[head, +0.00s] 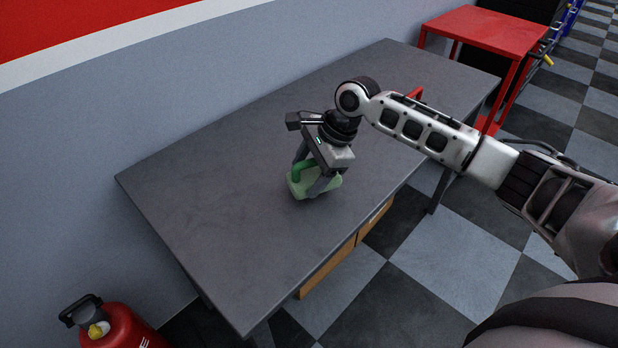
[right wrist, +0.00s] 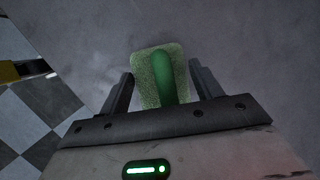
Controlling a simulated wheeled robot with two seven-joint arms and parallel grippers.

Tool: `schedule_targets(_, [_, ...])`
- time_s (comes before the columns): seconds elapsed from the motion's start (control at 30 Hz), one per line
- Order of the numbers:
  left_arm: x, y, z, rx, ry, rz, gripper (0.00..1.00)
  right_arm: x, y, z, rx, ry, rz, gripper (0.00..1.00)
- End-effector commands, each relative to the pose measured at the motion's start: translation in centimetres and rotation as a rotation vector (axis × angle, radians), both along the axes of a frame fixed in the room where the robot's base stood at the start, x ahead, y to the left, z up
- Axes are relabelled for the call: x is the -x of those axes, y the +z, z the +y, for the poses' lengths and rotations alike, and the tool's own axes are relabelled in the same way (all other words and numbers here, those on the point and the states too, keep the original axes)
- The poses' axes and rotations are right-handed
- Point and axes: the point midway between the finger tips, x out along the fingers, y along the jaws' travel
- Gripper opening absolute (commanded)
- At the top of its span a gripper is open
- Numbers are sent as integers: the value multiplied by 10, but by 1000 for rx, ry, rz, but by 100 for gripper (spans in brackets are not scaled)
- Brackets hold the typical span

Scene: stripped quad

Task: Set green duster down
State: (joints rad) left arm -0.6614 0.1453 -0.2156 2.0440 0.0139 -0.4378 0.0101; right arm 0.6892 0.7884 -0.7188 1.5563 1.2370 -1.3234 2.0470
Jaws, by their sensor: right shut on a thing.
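The green duster (head: 297,188) has a light green pad and a darker green handle. In the head view it is at the middle of the dark grey table (head: 230,230), under my right gripper (head: 314,178). My right gripper is shut on the duster's handle, with a finger on each side. In the right wrist view the duster (right wrist: 158,78) shows between the fingers, with the table surface behind it. The pad appears at or very near the tabletop; I cannot tell whether it touches. My left gripper is not in view.
The tabletop around the duster is largely clear. A red object (head: 416,94) shows partly behind my right arm. A red table (head: 487,30) stands beyond the far end. A cardboard box (head: 330,270) is below the front edge.

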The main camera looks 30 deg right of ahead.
Motion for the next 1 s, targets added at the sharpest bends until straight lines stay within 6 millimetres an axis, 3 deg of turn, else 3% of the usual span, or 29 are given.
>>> schedule_targets(0.13, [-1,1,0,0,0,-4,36,1,-20,0,1,0,1,40])
schedule_targets(0.4, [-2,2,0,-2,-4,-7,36,1,-21,1,0,1,1,40])
schedule_targets(0.43, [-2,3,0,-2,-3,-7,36,1,-21,1,1,1,2,67])
schedule_targets(0.5, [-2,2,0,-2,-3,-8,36,1,-21,0,1,0,1,87])
schedule_targets(0.8, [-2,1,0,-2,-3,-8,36,1,-21,0,1,1,1,87])
schedule_targets(1.0, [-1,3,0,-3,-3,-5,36,5,1,-8,1,0,-2,87])
